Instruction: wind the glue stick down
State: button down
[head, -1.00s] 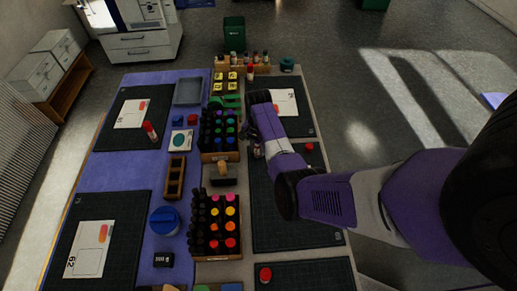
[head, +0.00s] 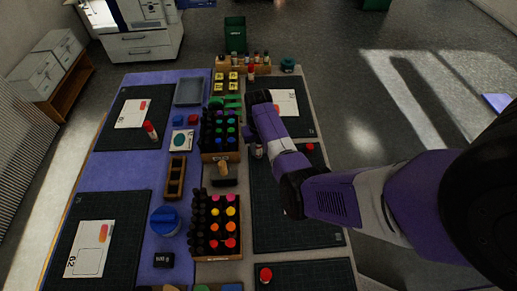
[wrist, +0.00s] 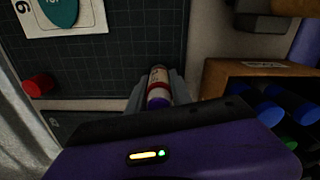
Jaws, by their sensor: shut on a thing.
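My gripper (wrist: 157,92) is shut on a glue stick (wrist: 158,83) with a white and red label and a purple end towards the wrist camera. The fingers press on both sides of it. Its far end looks pale; how far the glue sticks out cannot be told. In the head view my gripper (head: 257,152) is over the strip beside the right-hand mats, largely hidden by my arm. A loose red cap (wrist: 40,85) lies on the dark mat; it also shows in the head view (head: 310,147).
A wooden crate of blue and green capped bottles (wrist: 262,90) stands close to the right of my gripper in the wrist view. Another crate of bottles (head: 217,255) is nearer. A red-capped glue stick (head: 150,130) stands on the left mat. The right mat (head: 280,215) has clear room.

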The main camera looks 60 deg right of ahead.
jog(key=n, duration=0.3)
jog(key=shift+a+f+n, duration=0.1)
jog(key=shift+f+n, duration=0.05)
jog(key=shift+n, duration=0.25)
jog(key=n, duration=0.3)
jog(key=shift+a+n, duration=0.1)
jog(key=shift+n, duration=0.3)
jog(key=n, duration=0.3)
jog(key=shift+n, duration=0.3)
jog(key=n, duration=0.3)
jog(key=shift+n, duration=0.3)
jog(key=c, duration=0.5)
grip_release()
jog(key=shift+r, duration=0.2)
